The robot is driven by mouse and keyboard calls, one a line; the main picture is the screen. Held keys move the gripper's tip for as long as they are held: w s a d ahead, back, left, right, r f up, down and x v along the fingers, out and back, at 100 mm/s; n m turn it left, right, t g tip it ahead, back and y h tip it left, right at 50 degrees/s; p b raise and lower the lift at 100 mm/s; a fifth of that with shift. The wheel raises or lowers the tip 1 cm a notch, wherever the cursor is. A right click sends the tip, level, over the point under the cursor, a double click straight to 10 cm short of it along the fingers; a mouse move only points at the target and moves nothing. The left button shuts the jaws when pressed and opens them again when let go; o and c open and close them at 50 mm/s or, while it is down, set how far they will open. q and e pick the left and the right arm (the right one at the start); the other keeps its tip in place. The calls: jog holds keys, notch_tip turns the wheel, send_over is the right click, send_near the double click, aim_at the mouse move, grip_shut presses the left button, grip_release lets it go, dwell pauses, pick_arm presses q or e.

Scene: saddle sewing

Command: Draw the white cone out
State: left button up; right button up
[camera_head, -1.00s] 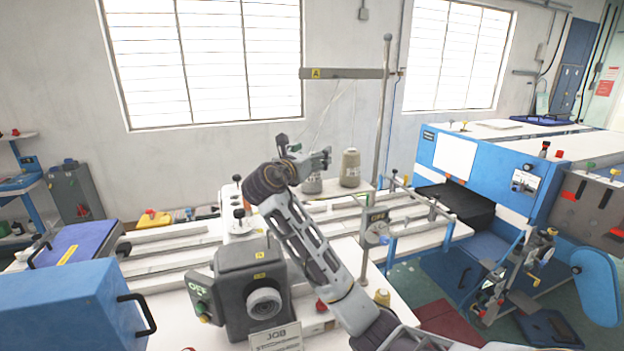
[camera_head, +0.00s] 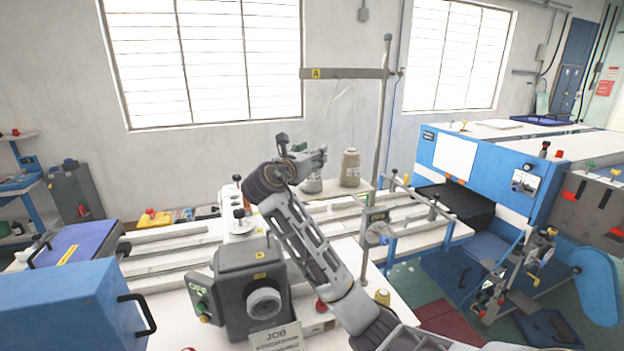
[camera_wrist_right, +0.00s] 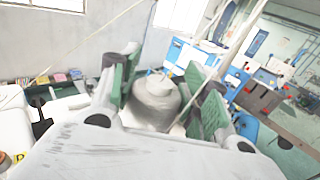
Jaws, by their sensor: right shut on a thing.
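The white cone (camera_head: 312,184) is greyish white and stands on the pale ledge behind the sewing machine. In the head view my right gripper (camera_head: 316,160) is at its top and hides its upper part. In the right wrist view the white cone (camera_wrist_right: 155,100) sits between the green-padded fingers of the right gripper (camera_wrist_right: 162,72), which is shut on it. My left gripper is not in view.
A tan cone (camera_head: 350,169) stands close to the right of the white cone. A vertical pole (camera_head: 383,110) with a crossbar (camera_head: 345,73) rises behind, with thin thread below it. The dark sewing machine head (camera_head: 252,290) and a JOB card (camera_head: 276,337) are in front.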

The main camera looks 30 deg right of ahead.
jog(key=shift+r, duration=4.45)
dwell(0.8)
jog(key=shift+r, duration=1.85)
